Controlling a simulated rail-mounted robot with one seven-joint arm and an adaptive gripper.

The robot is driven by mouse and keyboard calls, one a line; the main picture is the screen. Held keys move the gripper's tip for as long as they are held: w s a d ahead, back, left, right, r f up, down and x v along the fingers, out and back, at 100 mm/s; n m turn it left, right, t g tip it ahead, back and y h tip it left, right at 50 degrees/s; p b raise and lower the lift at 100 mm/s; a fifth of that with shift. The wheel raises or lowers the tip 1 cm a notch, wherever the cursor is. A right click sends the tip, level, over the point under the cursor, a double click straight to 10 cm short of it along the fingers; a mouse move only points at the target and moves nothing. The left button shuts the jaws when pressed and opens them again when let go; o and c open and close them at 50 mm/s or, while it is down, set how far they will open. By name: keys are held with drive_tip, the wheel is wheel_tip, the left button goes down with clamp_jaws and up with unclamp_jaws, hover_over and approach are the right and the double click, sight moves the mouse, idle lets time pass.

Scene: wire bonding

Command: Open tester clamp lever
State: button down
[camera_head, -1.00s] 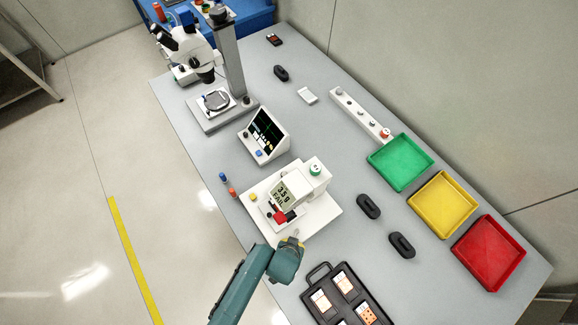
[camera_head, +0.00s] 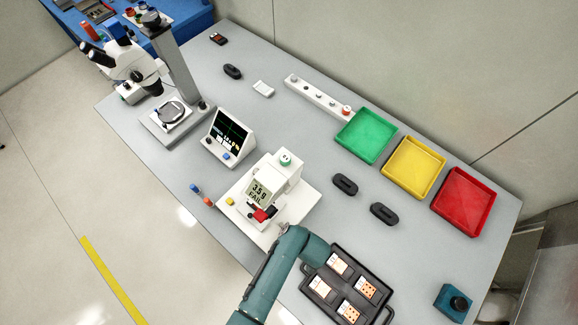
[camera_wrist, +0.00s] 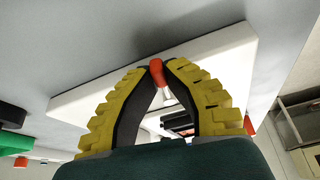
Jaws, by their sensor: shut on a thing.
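The tester (camera_head: 275,185) is a white box on a white base plate, with a screen reading "3.5 g FAIL". A red part (camera_head: 262,213) shows at its front, beside a black piece. In the wrist view my gripper (camera_wrist: 157,72) has its yellow, black-padded fingers closed together at the tips on a red-tipped lever (camera_wrist: 157,70). A pale stem runs down from the red tip between the fingers. In the head view my teal wrist covers most of the gripper, near the tester's front corner. The lever's lower end is hidden.
A black carrier (camera_head: 345,285) with several orange-marked pieces lies right beside my arm. Two black oval pieces (camera_head: 345,184) lie right of the tester. Green (camera_head: 366,136), yellow (camera_head: 413,168) and red (camera_head: 463,201) trays line the back edge. A monitor (camera_head: 226,137) stands left of the tester.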

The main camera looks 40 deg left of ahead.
drive_tip(key=shift+f, duration=0.1)
idle(0.3)
drive_tip(key=c, duration=1.4)
unclamp_jaws()
drive_tip(key=shift+w, duration=0.1)
drive_tip(key=v, duration=1.2)
